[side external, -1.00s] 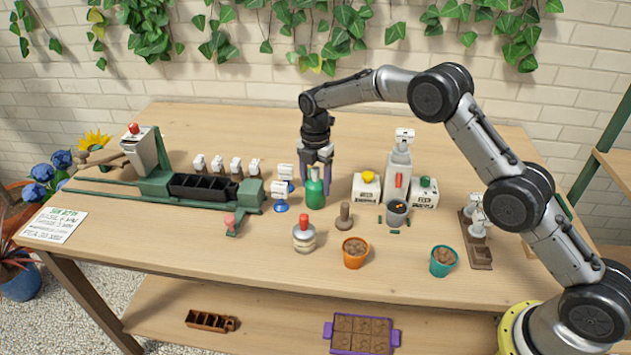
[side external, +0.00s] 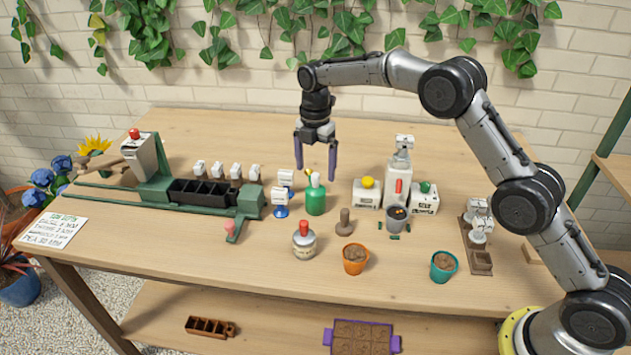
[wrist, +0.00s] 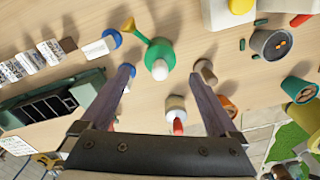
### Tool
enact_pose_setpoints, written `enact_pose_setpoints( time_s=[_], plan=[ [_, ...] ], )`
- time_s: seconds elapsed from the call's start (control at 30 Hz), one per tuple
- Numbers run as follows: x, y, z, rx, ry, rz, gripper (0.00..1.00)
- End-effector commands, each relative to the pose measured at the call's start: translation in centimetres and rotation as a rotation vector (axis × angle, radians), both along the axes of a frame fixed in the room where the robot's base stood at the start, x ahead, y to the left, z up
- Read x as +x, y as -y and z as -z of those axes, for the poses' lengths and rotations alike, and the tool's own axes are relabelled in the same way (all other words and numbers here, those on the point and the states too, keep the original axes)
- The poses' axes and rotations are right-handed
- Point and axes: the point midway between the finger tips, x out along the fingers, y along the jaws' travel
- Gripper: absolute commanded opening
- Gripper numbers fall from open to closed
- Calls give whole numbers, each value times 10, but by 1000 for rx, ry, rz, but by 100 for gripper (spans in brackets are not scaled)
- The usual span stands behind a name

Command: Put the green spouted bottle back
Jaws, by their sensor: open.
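The green spouted bottle (side external: 315,199) stands upright on the table, with a white cap and a yellow-tipped spout. It also shows in the wrist view (wrist: 159,58), below my gripper, its spout pointing to the upper left. My gripper (side external: 316,170) is open and empty, above the bottle. In the wrist view its two fingers (wrist: 167,80) are spread wide on either side, with the bottle between and beyond them, not touching.
White-and-blue stamps (side external: 281,202) stand just left of the bottle. A wooden tamper (side external: 344,222), a red-topped metal canister (side external: 303,242) and an orange pot (side external: 355,259) stand in front. White boxes (side external: 366,192) and a grey cup (side external: 396,218) are to the right.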

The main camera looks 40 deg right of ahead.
Motion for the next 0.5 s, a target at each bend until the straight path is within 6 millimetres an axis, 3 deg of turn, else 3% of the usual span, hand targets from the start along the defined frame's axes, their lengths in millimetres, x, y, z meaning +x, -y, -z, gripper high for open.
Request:
enact_pose_setpoints(
  time_s=[0.2,0.5],
  plan=[
    [0,0,-37,0,1,0,96],
    [0,0,-52,0,-1,0,96]
  ],
)
